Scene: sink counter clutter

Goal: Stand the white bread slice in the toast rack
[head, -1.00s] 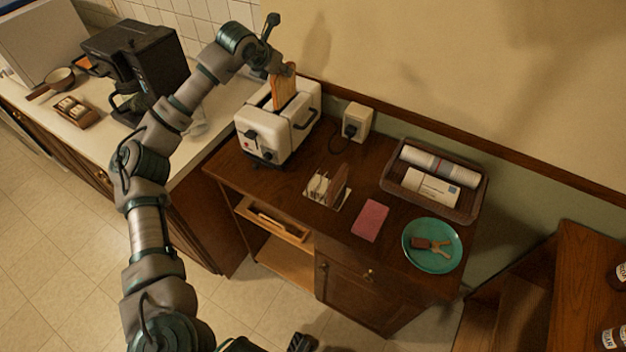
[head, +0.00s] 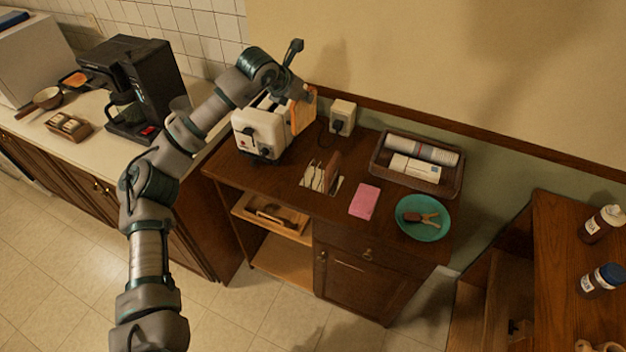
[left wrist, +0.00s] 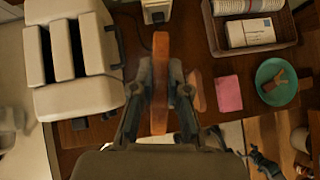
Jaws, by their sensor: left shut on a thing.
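The bread slice (head: 303,112) is held upright beside the toaster's right side, its brown crust edge facing up in the left wrist view (left wrist: 161,80). My left gripper (head: 301,92) is shut on it; its fingers (left wrist: 160,85) press both faces in the wrist view. The toast rack (head: 314,179) stands on the wooden cabinet, in front and to the right of the slice, with a brown slice (head: 334,170) upright at its right end. In the wrist view my gripper hides most of the rack. What looks like my right gripper (left wrist: 262,163) shows at lower right, its jaws unclear.
The white toaster (head: 258,132) stands close to the left of the held slice. A socket box (head: 342,117) is behind. A pink cloth or sponge (head: 364,201), a wicker tray (head: 456,185) and a teal plate (head: 441,231) lie right of the rack.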

